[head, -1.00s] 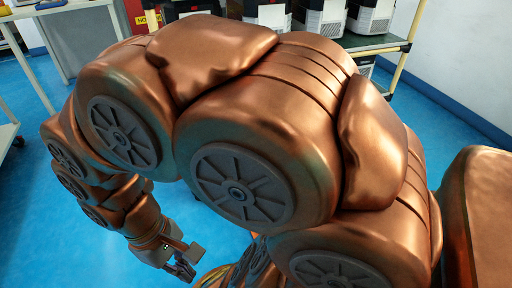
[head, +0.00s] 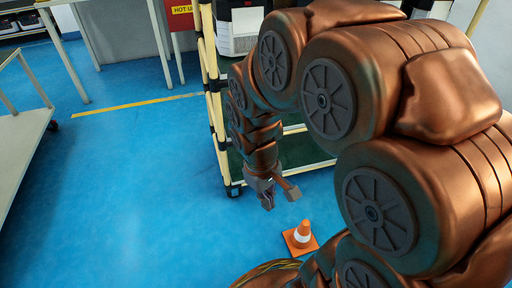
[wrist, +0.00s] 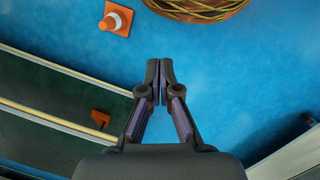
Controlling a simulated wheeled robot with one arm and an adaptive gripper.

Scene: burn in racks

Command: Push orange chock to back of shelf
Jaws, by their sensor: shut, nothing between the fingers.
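My gripper (wrist: 160,65) is shut and empty, pointing down over the blue floor in front of the rack, to the right of the chock in the wrist view. The gripper also shows in the head view (head: 268,204), apart from the shelf edge.
An orange and white traffic cone (wrist: 117,18) stands on the floor near the gripper. The rack has cream posts (head: 212,100) and a boxed unit (head: 240,27) above. Open floor lies left of the rack.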

